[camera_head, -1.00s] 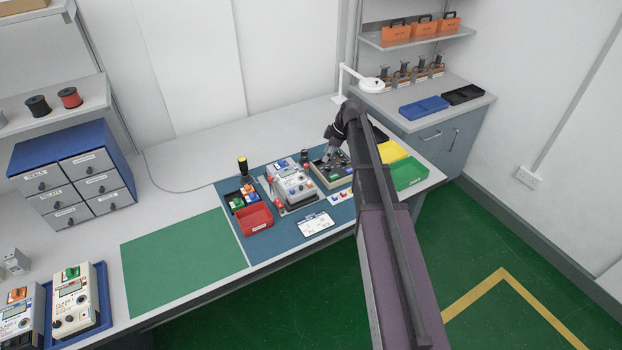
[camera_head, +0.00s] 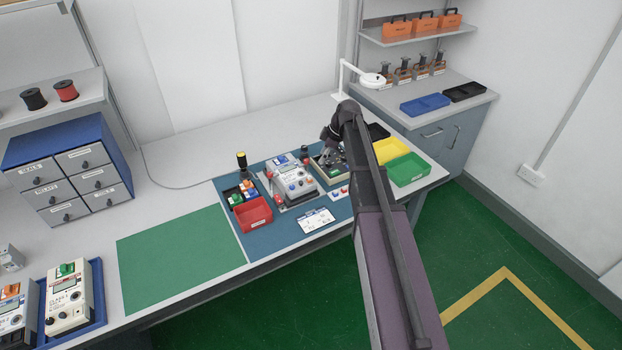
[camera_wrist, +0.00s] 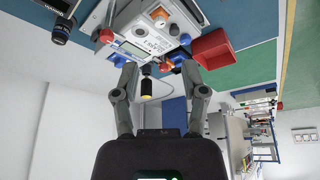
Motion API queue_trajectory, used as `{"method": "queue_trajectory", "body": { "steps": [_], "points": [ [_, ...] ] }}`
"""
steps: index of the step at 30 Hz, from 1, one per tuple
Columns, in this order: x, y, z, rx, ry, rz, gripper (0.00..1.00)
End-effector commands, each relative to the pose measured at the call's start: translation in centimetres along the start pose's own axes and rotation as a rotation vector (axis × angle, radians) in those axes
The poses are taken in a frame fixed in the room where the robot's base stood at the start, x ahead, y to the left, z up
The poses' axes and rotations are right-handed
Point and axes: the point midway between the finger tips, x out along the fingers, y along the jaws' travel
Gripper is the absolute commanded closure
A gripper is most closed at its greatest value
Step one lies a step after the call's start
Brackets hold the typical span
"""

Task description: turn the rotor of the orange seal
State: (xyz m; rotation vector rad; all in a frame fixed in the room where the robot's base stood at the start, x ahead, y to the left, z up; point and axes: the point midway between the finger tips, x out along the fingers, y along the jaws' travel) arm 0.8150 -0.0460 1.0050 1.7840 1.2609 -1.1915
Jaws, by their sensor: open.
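A grey-white meter (camera_head: 293,184) lies on the blue mat at the middle of the bench. In the wrist view the meter (camera_wrist: 135,38) fills the top middle, with its display and coloured parts showing. A small orange part (camera_wrist: 159,16) sits on its face beside a white and a blue one. Another orange piece (camera_wrist: 167,66) shows beyond the meter, by a blue piece. I cannot tell which is the seal, and no rotor can be made out. My gripper (camera_wrist: 158,70) is open and empty, its fingers apart. In the head view it is above the right of the meter, partly hidden by my arm.
Yellow (camera_head: 389,151) and green (camera_head: 409,170) bins stand right. The green mat (camera_head: 180,258) is clear.

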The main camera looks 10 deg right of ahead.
Motion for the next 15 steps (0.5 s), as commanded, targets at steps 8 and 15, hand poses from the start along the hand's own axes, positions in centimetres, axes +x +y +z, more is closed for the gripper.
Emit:
{"method": "queue_trajectory", "body": {
  "steps": [8,15],
  "points": [
    [2.7,0.0,0.1,0.000,0.000,0.000,0.44],
    [4.7,0.0,0.2,0.001,0.000,0.000,0.44]
  ]
}}
